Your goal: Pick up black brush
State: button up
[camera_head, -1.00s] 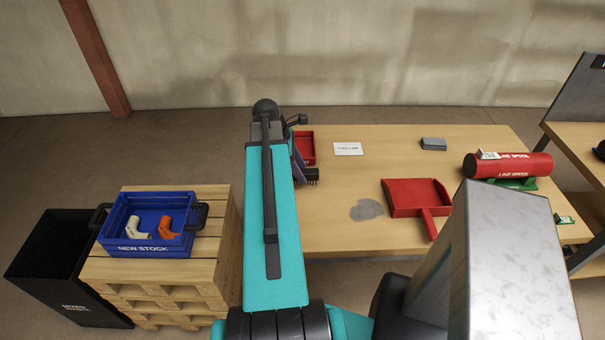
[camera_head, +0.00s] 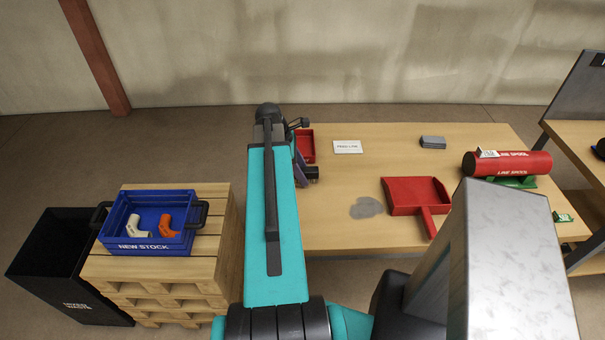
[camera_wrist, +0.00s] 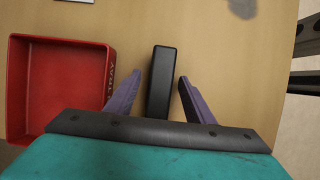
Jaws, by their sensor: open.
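The black brush (camera_wrist: 161,82) shows in the wrist view as a long dark block on the wooden table, its length running away from my gripper. My gripper (camera_wrist: 160,77) is open, with one purple finger on each side of the brush and a gap on both sides. The near end of the brush is hidden behind my gripper's dark palm edge. In the head view my arm covers most of this spot; a purple finger of my gripper (camera_head: 302,171) and a dark bit of the brush (camera_head: 313,172) show at its right side.
A red tray (camera_wrist: 62,85) lies left of the brush. A blue crate (camera_head: 120,222) stands on pallets at left.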

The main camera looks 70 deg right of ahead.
aim_at(302, 169)
jog(key=shift+f, duration=0.25)
dwell(0.4)
jog(key=c, duration=1.1)
jog(key=shift+r, duration=0.2)
jog(key=shift+c, duration=0.2)
jog(key=shift+r+b, duration=1.15)
jog(key=shift+r, duration=3.9)
